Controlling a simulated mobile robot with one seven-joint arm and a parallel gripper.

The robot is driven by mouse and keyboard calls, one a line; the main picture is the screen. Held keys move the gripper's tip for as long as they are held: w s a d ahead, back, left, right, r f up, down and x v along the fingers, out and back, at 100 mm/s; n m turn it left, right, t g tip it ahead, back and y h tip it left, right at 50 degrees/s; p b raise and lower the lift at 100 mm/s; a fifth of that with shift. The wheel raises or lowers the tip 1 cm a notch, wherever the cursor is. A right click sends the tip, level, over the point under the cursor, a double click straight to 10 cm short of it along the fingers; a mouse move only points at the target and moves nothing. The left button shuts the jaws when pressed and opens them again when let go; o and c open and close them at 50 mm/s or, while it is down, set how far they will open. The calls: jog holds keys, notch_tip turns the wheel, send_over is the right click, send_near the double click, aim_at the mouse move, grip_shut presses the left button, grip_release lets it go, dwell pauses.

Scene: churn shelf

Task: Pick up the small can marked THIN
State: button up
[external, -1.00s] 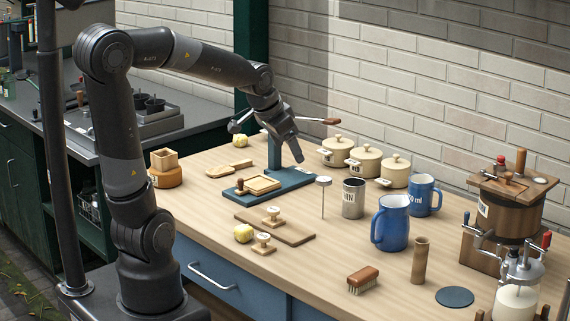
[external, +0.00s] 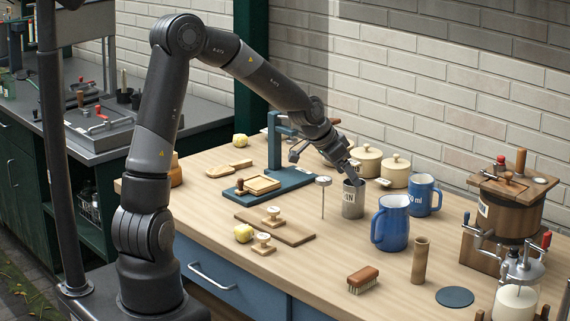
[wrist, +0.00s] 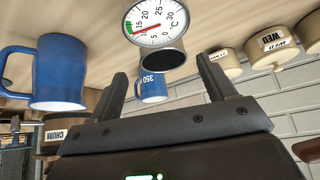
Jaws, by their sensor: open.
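The small grey metal can (external: 353,203) stands upright on the wooden table. The end of its marking shows as "IN" in the external view; the rest is hidden or unclear. In the wrist view the can (wrist: 163,59) shows its dark open mouth, partly covered by a round dial thermometer (wrist: 156,20). My gripper (external: 354,180) is at the can's top rim in the external view. In the wrist view my gripper (wrist: 163,76) is open and empty, with the can's mouth lying between and beyond the fingertips. I cannot tell whether a finger touches the rim.
The dial thermometer on its thin stem (external: 323,182) stands close left of the can. Blue mugs (external: 391,225) stand to the right. Cream lidded crocks (external: 396,172) are just behind. A blue press stand (external: 276,150) is to the left. Table in front of the can is clear.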

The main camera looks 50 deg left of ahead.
aim_at(357, 190)
jog(key=shift+a+x, duration=0.2)
jog(key=shift+x, duration=3.6)
jog(key=shift+c, duration=0.6)
jog(key=c, duration=1)
